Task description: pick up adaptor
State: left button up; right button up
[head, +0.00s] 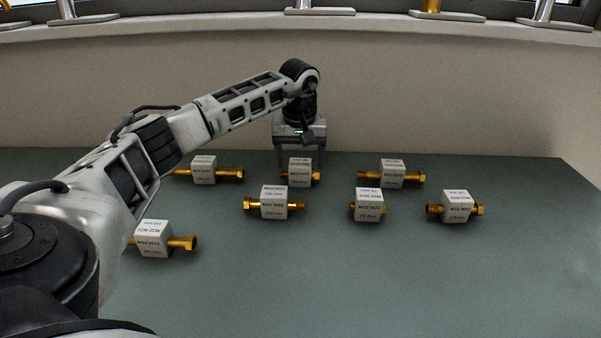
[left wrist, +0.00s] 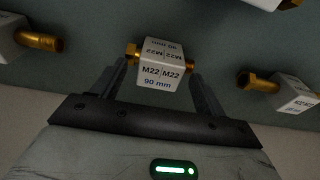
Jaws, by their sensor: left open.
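Several brass adaptors, each with a white printed block around its middle, lie on the green table. My left gripper (head: 300,165) is open at the back-row middle adaptor (head: 301,170). In the left wrist view this adaptor (left wrist: 161,63) reads "M22 M22 90 mm" and sits between and just ahead of the two fingers of the gripper (left wrist: 158,85). Its brass ends show on both sides of the block. I cannot tell whether the fingers touch it. My right gripper is not in view.
Other adaptors lie close by: back left (head: 204,170), back right (head: 393,174), front middle (head: 273,202), right of middle (head: 368,205), far right (head: 456,206) and near left (head: 153,239). A wall rises behind the table (head: 400,290). The table's front right is clear.

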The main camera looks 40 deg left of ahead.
pick_arm(q)
jog(key=c, duration=1.1)
jog(key=shift+r, duration=0.1)
